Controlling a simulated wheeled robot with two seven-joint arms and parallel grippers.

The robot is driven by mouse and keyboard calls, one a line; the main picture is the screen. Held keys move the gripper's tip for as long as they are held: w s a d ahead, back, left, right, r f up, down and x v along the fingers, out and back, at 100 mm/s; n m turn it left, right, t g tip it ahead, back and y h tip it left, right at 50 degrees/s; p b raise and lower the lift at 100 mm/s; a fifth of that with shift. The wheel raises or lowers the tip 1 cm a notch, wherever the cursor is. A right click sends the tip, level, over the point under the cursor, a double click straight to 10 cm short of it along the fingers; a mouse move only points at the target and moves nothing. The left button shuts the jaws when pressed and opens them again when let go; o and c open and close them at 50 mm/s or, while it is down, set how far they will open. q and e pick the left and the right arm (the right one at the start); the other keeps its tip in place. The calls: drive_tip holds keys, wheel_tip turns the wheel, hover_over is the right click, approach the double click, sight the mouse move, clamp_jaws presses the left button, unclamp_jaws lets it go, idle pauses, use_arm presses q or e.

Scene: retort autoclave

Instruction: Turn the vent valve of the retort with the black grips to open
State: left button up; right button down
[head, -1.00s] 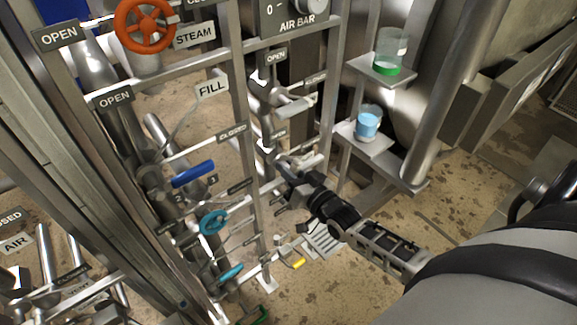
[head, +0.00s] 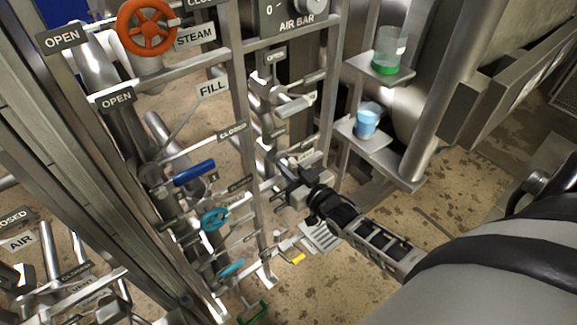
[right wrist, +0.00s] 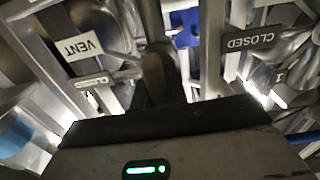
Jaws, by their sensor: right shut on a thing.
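My right gripper (head: 294,186) reaches into the pipe frame from the lower right and is shut on the vent valve's handle. The jaws and wrist hide most of that handle in the head view. In the right wrist view a dark upright bar (right wrist: 157,75) stands just ahead of the gripper body; I cannot tell its exact grip or angle. The VENT sign (right wrist: 82,46) shows left of the bar, with a small plate (right wrist: 92,82) below it. A CLOSED plate (right wrist: 250,40) is on the right. My left gripper is not in view.
Beakers with green (head: 389,52) and blue (head: 367,120) contents stand on shelves above right. Open floor lies right of the shelves.

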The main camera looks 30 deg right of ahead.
drive_tip(key=c, duration=1.4)
unclamp_jaws()
drive_tip(key=s+d, duration=0.1)
drive_tip(key=s, duration=1.5)
drive_tip(key=shift+w+d, duration=0.1)
